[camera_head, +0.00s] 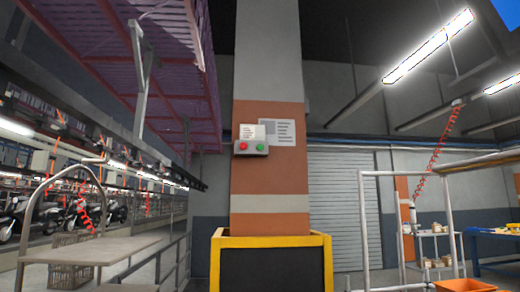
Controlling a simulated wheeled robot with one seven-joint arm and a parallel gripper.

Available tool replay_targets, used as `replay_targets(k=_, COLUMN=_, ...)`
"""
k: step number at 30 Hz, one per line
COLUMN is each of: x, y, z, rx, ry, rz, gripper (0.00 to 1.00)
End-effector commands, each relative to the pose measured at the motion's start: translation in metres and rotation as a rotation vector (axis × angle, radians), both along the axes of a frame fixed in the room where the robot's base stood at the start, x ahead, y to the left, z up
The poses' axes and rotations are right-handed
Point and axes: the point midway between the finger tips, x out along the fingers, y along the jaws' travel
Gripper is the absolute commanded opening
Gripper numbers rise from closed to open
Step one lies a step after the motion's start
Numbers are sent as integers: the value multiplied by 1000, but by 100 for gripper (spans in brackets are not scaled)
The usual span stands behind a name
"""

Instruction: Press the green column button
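The green button (260,147) is on the right side of a small grey control box (249,147) in the head view. A red button (243,146) sits to its left on the same box. The box is mounted on the orange part of a tall column (268,180), with a pale label above the buttons. My gripper is not in view, and nothing touches the button.
A black barrier with a yellow frame (270,240) surrounds the column's base. A workbench (90,250) and railings stand at left, with motorcycles (25,215) behind. At right are a pale pipe frame (362,225), an orange bin (465,285) and a cart (432,235).

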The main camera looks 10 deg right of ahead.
Motion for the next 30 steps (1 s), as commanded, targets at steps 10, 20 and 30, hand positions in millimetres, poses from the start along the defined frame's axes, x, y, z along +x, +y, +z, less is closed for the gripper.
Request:
replay_targets(k=10, x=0, y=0, z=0, rx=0, ry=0, rz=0, gripper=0)
replay_targets(k=20, x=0, y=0, z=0, rx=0, ry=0, rz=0, gripper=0)
replay_targets(k=30, x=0, y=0, z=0, rx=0, ry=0, rz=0, gripper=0)
